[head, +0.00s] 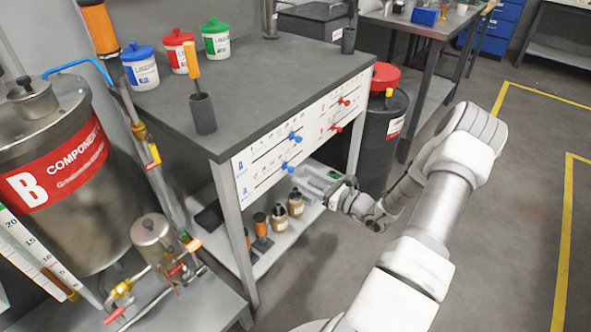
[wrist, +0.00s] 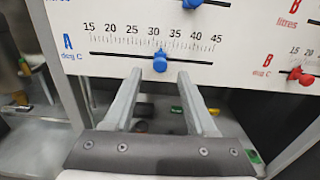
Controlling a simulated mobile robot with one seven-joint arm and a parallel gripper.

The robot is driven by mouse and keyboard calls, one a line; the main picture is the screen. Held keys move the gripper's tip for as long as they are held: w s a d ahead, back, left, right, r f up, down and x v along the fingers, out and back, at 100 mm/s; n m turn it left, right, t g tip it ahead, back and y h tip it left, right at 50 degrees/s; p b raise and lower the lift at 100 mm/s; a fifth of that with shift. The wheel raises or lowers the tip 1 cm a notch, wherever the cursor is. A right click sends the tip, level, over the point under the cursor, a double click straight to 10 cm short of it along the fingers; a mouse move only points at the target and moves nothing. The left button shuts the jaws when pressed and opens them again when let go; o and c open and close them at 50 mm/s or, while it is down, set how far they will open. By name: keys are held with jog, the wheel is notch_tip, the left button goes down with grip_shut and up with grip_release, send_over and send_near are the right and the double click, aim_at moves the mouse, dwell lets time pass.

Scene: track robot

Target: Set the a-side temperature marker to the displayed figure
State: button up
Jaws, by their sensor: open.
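The a-side temperature marker is a blue knob (wrist: 160,62) in the wrist view, on a slot under a scale (wrist: 152,42) marked 15 to 45 and labelled A, deg C. It stands a little right of the 30. In the head view it is the lower blue knob (head: 287,167) on the white panel (head: 262,157). My gripper (wrist: 158,80) is open and empty, its two fingers just below the knob, one to each side. My gripper (head: 335,188) also shows in the head view, in front of the panel. I cannot make out a displayed target figure.
Another blue knob (wrist: 192,3) sits on a slot above. The b-side red knob (wrist: 300,75) is to the right. A lower shelf with brown bottles (head: 295,203) lies below the panel. A dark drum with a red lid (head: 385,76) stands beyond the bench.

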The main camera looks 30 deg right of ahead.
jog(key=p+v, duration=0.2)
jog(key=v, duration=1)
jog(key=a+r+n+g+p, duration=0.1)
jog(key=a+r+n+g, duration=0.7)
jog(key=a+r+n, duration=0.3)
jog(key=a+r+n+g, duration=0.8)
jog(key=a+r+n, duration=0.15)
jog(key=a, duration=0.45)
jog(key=s+a+r+n+t+h, duration=0.2)
jog(key=s+a+r+n+h, duration=0.2)
jog(key=r+n, duration=0.3)
jog(key=s+r+n+t+h+b, duration=0.1)
jog(key=s+n+t+h, duration=0.15)
jog(key=s+n, duration=0.4)
notch_tip(320, 180, up, 20)
jog(key=s+m+p, duration=0.1)
jog(key=m+p, duration=0.1)
jog(key=p, duration=1.7)
jog(key=shift+s+d, duration=0.35)
jog(key=shift+d, duration=0.15)
